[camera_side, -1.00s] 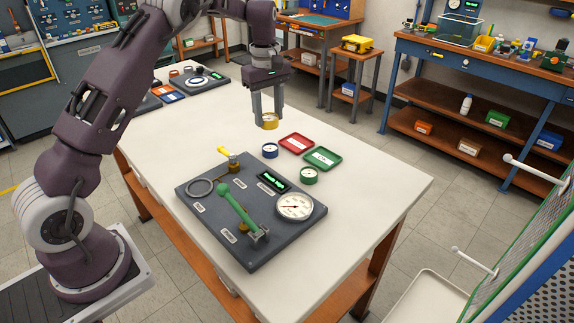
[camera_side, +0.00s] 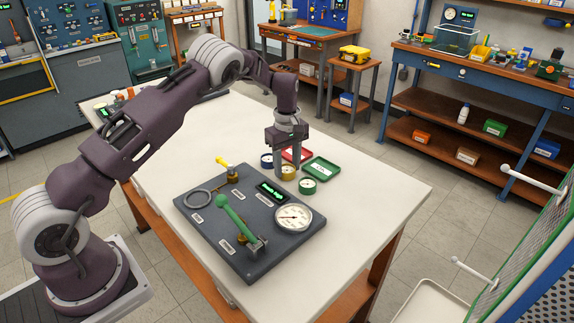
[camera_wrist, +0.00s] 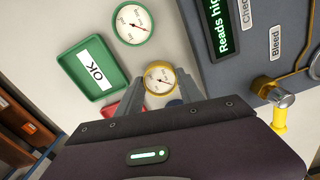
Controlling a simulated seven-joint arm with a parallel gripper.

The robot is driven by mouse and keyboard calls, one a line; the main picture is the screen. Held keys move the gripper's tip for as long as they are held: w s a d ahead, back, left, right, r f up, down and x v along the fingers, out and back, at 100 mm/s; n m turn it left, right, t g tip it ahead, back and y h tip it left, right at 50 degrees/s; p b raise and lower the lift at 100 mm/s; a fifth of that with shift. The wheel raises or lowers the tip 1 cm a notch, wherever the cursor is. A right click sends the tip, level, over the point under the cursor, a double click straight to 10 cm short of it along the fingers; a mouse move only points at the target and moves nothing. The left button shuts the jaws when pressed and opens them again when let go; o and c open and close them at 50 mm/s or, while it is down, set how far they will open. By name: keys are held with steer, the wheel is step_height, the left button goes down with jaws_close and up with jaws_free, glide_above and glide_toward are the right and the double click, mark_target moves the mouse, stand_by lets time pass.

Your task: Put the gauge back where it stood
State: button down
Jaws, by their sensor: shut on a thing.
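My gripper (camera_side: 288,170) is shut on the yellow-rimmed gauge (camera_side: 289,176), with its fingers pointing down. The gauge also shows between the fingertips in the wrist view (camera_wrist: 160,77), its white dial facing up. It is at or just above the white table, between the blue-rimmed gauge (camera_side: 266,160) and the green-rimmed gauge (camera_side: 308,186); I cannot tell whether it touches the table. The green gauge shows clear of the fingers in the wrist view (camera_wrist: 132,22). The blue gauge is mostly hidden there.
The green tray (camera_side: 333,177), labelled OK, and the partly hidden red tray (camera_side: 306,153) lie close behind my gripper. The grey test board (camera_side: 210,233) with green lever, large white gauge and "Reads high" display stands in front. The table's right end is clear.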

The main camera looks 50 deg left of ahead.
steer(key=shift+f, duration=0.15)
steer(key=c, duration=0.7)
jaws_free()
steer(key=shift+c, duration=0.2)
step_height(320, 180, up, 12)
step_height(320, 180, up, 9)
steer(key=m+t, duration=0.1)
steer(key=m, duration=0.1)
glide_above(287, 168)
steer(key=s+d, duration=0.2)
steer(key=s, duration=0.2)
steer(key=s+d+r+m+t+h, duration=0.15)
steer(key=s+d+r+m, duration=0.3)
steer(key=s+r, duration=0.45)
steer(key=s+d+f+m+t, duration=0.1)
steer(key=s+d+f+m, duration=0.1)
steer(key=s, duration=1)
steer(key=s+d+f+m+t+y, duration=0.1)
steer(key=s+d+m, duration=0.3)
steer(key=s, duration=0.9)
steer(key=f+m+t, duration=0.1)
steer(key=m, duration=0.2)
